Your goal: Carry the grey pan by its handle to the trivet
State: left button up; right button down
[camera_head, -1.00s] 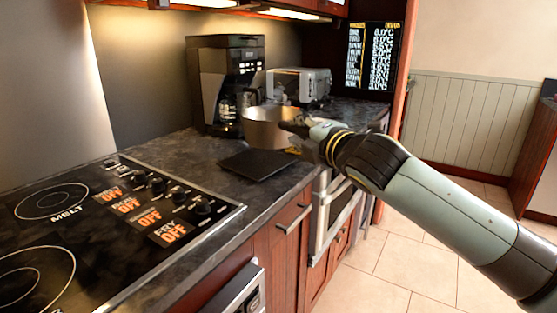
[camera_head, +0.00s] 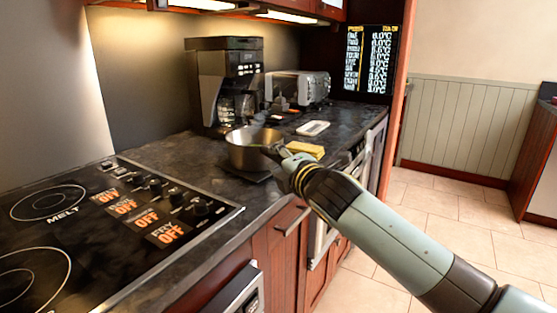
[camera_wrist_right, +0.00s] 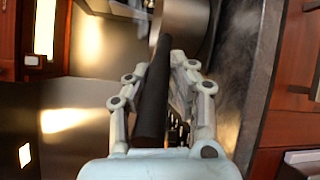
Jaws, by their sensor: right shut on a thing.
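The grey pan (camera_head: 247,155) is upright over the dark square trivet (camera_head: 256,178), covering most of it. I cannot tell whether its base touches the trivet. My right gripper (camera_head: 279,153) is at the pan's near right side, on its handle. In the right wrist view, the gripper (camera_wrist_right: 165,72) is shut on the dark handle (camera_wrist_right: 152,100), which runs between its fingers to the pan (camera_wrist_right: 183,28). My left gripper is not in view.
A stove (camera_head: 90,225) with knobs takes up the left of the counter. A coffee maker (camera_head: 228,75) and a toaster oven (camera_head: 305,88) stand behind the pan. A yellow block (camera_head: 306,149) and a white flat item (camera_head: 313,128) lie to the right.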

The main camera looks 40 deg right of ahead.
jog(key=c, duration=1.1)
grip_release()
jog(key=shift+c, duration=0.2)
